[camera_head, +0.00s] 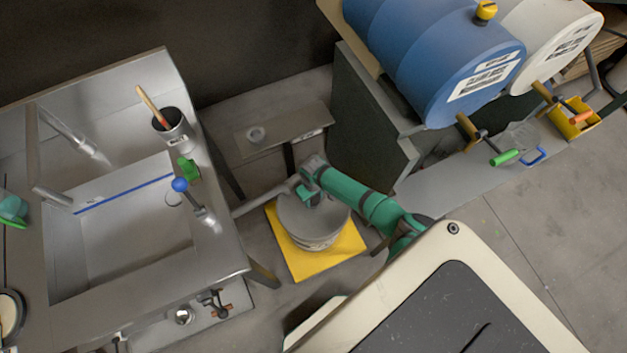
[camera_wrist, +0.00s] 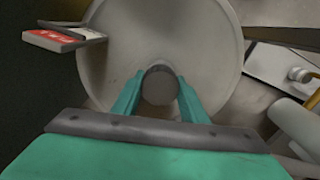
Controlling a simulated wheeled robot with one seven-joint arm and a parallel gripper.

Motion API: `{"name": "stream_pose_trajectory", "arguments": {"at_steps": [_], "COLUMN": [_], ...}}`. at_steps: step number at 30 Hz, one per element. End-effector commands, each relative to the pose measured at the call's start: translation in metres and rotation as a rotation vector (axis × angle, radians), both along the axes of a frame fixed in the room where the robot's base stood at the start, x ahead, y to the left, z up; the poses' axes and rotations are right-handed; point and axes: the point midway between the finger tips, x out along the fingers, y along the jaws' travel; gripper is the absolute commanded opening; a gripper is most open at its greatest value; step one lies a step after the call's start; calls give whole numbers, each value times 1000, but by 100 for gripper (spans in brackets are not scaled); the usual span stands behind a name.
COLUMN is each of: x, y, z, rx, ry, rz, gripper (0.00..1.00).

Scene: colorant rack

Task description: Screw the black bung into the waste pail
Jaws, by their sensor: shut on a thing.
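The waste pail (camera_head: 315,225) is a grey round tub standing on a yellow mat. In the wrist view its pale round top (camera_wrist: 215,45) fills much of the picture. My gripper (camera_head: 308,194) is over the pail's top, with the teal arm reaching in from the right. In the wrist view the two teal fingers of my gripper (camera_wrist: 160,92) are closed on the dark grey, round black bung (camera_wrist: 160,84). The bung is seen end-on in front of the pail's top. I cannot tell whether it is in the opening or just above it. The opening is hidden.
A steel sink bench (camera_head: 225,255) stands left of the pail. A small grey shelf (camera_head: 290,130) is behind it. A dark cabinet (camera_head: 365,125) and blue drum (camera_head: 430,55) stand behind right. In the wrist view a red-and-white tag (camera_wrist: 62,37) juts out beside the pail.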

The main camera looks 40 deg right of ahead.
Motion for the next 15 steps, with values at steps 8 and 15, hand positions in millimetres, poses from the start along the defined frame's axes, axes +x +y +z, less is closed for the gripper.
{"name": "stream_pose_trajectory", "arguments": {"at_steps": [8,15], "x": [0,0], "y": [0,0], "z": [-3,-3], "rx": [0,0], "ry": [0,0], "rz": [0,0], "gripper": [17,61]}}
